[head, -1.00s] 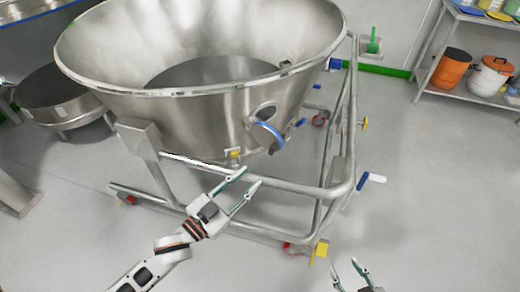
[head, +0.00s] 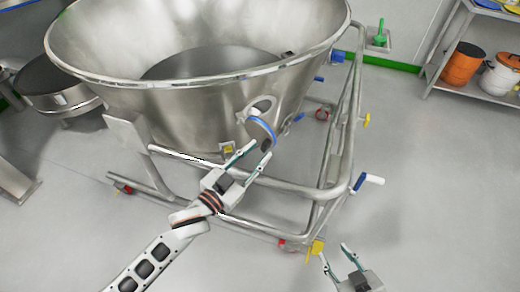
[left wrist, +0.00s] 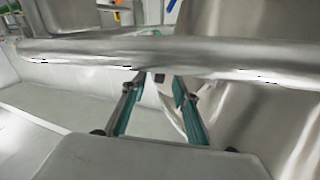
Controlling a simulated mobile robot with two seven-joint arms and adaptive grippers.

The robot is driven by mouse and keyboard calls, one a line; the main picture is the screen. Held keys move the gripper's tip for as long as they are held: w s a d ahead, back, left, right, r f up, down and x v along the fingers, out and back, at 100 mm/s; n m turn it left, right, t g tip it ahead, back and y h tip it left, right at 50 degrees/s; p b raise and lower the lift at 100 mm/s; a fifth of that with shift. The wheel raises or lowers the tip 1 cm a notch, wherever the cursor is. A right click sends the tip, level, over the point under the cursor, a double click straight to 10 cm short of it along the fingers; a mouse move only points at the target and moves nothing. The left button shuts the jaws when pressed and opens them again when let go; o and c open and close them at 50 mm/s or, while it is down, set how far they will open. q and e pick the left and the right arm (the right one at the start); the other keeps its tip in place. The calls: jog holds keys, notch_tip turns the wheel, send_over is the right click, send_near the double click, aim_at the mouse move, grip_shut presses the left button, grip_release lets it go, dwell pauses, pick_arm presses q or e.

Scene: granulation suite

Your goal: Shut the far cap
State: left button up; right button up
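A round cap with a blue rim (head: 262,130) hangs open on the front of the steel bowl (head: 190,110), below and right of its round port ring (head: 262,103). My left gripper (head: 259,152) is open and empty, with its fingertips just below the cap in the head view; I cannot tell whether they touch it. In the left wrist view the open fingers (left wrist: 158,82) reach under a steel rail (left wrist: 200,55), and the cap is not clearly seen. My right gripper (head: 334,251) is open and empty at the lower right, over the floor. I cannot tell whether another cap is present.
The trolley's rail (head: 300,188) runs close to my left gripper. A shelf (head: 480,92) with orange and white drums stands back right. Floor to the right is clear.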

pick_arm(q)
jog(key=shift+x, duration=1)
jog(key=shift+c, duration=0.3)
